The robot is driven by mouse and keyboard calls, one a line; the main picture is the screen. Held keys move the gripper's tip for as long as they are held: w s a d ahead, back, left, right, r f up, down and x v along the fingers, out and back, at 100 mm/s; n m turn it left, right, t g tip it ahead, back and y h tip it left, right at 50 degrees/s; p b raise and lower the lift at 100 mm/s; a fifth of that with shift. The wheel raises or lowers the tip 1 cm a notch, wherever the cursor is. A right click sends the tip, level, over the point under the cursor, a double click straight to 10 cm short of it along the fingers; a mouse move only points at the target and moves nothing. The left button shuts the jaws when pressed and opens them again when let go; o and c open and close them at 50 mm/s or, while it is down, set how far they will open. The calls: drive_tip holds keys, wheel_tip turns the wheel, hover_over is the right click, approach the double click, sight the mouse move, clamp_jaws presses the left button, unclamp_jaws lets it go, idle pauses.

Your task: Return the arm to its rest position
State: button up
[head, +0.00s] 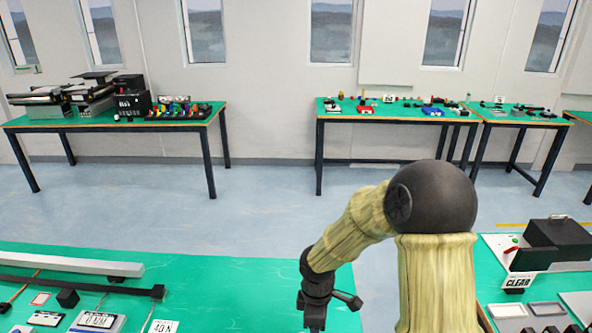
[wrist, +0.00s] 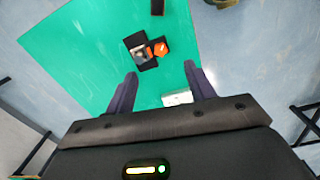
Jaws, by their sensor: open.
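My arm rises at the right of the head view and bends at a black elbow joint. Its lower link points down and left toward the near green table (head: 230,285). My gripper (head: 315,312) is cut by the bottom edge of the head view. In the wrist view my gripper (wrist: 160,88) shows two dark fingers spread wide apart. Nothing is between the fingers at their tips. Below it, the green table top (wrist: 85,65) carries a small black item with an orange part (wrist: 160,48). A white item (wrist: 177,98) lies near the right finger.
The near table holds a long grey bar (head: 70,262), a dark rail and a "40 N" card (head: 162,326). A right table holds grey trays (head: 530,309) and a "CLEAR" sign (head: 517,281). Back tables (head: 130,122) stand along the wall. Open blue floor (head: 260,190) lies between.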

drive_tip(key=s+d+r+m+t, duration=0.2)
drive_tip(key=s+d+r+m, duration=0.7)
drive_tip(key=m, duration=0.7)
drive_tip(key=shift+s+d+r, duration=0.15)
drive_tip(key=shift+s+d, duration=0.5)
drive_tip(key=shift+s, duration=0.1)
